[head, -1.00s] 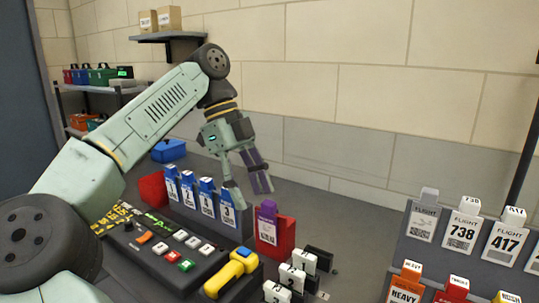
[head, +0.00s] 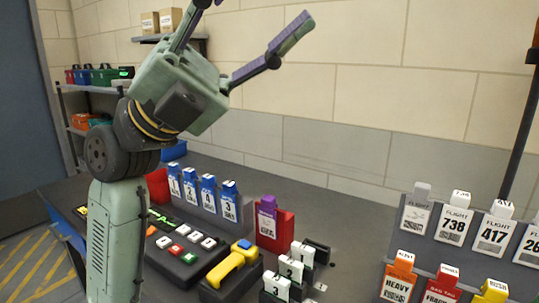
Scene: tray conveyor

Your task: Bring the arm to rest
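My gripper (head: 245,38) is raised high in the upper middle of the head view, with its fingers pointing up. The right finger, with a purple pad, is spread wide to the right. The other finger reaches up to the top edge and is partly cut off. The gripper is open, with nothing seen between the fingers. My arm (head: 118,235) is folded upward at the left, its lower link upright in front of the desk. The gripper is well clear of the desk and the tags on it.
A control panel with buttons, a yellow handheld device (head: 232,264), blue-topped tags (head: 208,195), a purple-topped tag (head: 267,215) in a red holder and white numbered tags (head: 290,268) stand below. A rack of flight tags (head: 455,228) is at right. A shelf (head: 95,88) stands behind my arm.

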